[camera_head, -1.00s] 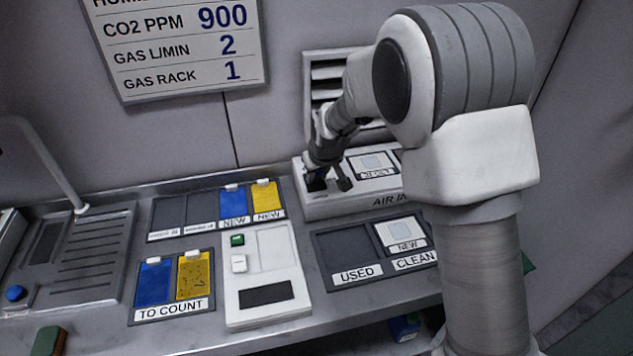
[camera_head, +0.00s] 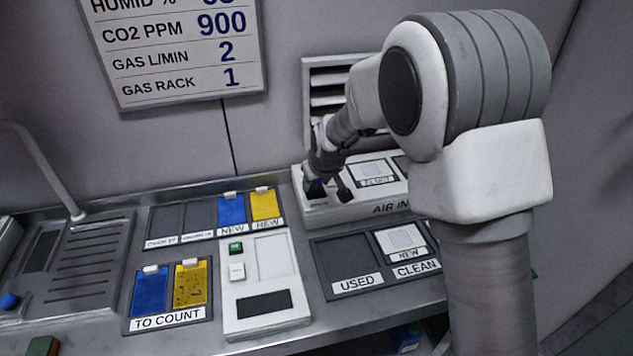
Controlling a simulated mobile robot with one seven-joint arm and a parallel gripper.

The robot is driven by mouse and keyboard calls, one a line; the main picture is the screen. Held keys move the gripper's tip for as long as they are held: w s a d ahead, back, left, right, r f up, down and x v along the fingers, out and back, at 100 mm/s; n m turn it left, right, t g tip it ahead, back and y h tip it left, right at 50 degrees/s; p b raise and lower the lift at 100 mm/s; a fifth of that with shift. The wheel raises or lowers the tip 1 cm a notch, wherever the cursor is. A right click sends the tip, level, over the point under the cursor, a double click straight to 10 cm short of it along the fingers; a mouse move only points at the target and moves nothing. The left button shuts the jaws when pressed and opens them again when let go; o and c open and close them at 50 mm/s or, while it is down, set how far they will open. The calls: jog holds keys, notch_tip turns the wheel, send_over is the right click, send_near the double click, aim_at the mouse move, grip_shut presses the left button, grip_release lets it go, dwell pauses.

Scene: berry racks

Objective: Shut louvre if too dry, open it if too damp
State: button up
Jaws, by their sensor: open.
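The louvre (camera_head: 327,77) is a white slatted vent on the back wall. My arm hides its right part, and dark gaps show between its slats. My gripper (camera_head: 329,192) is open and points down at the left end of the white AIR IN box (camera_head: 345,210) below the vent. One finger is over a dark spot there; I cannot tell whether it touches anything. The wall board (camera_head: 175,50) reads CO2 PPM 900, GAS L/MIN 2 and GAS RACK 1. Its HUMID % line is cut off at the top, so the value cannot be read.
A USED and CLEAN tray (camera_head: 350,283) lies in front of the AIR IN box. A white device (camera_head: 261,326) with a green button stands left of it. Blue and yellow cards sit in the TO COUNT tray (camera_head: 168,320) and the rear tray (camera_head: 165,242). A grooved drainboard is at left.

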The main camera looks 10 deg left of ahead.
jog(key=p+v, duration=0.1)
jog(key=v, duration=1.6)
jog(key=shift+r+p, duration=0.25)
jog(key=shift+p, duration=0.15)
jog(key=shift+s, duration=0.1)
jog(key=s+d+r+m+h+p, duration=0.1)
jog(key=s+d+r+m, duration=0.1)
jog(key=s+d+r, duration=0.4)
jog(key=s+d+r+m+p, duration=0.2)
jog(key=s+d+r, duration=0.1)
jog(key=d, duration=0.5)
jog(key=s+d+m+h+p, duration=0.1)
jog(key=s+d+m+p, duration=0.1)
jog(key=s+d, duration=0.7)
jog(key=s+r+m, duration=0.1)
jog(key=s, duration=0.3)
jog(key=shift+s+h, duration=0.3)
jog(key=shift+h, duration=0.1)
